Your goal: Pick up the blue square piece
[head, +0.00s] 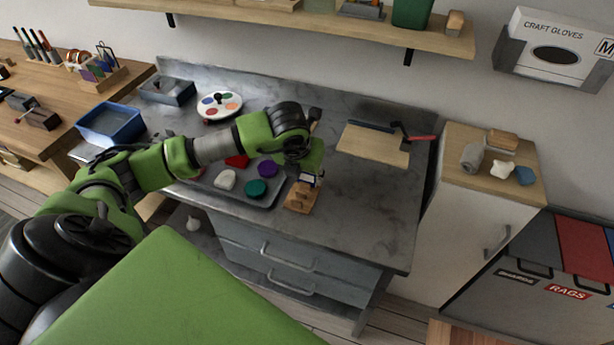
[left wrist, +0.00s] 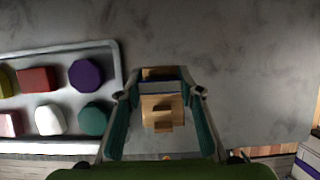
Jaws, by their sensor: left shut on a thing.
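My left gripper (head: 311,170) is over the front of the grey worktop, at a small wooden stand (head: 301,197). In the left wrist view, its two fingers stand either side of a thin blue edge (left wrist: 158,86), which I take as the blue square piece seen edge-on. The gripper is shut on this piece, at the stand (left wrist: 162,112). Whether the piece still touches the stand cannot be told. In the head view, the gripper hides most of the piece. My right gripper is not in view.
Left of the stand, a grey tray (head: 262,201) holds several coloured pieces, including a purple one (head: 267,169) and a green one (head: 256,188). A wooden board (head: 373,146) with tools lies behind right. The worktop's right front (head: 370,220) is clear.

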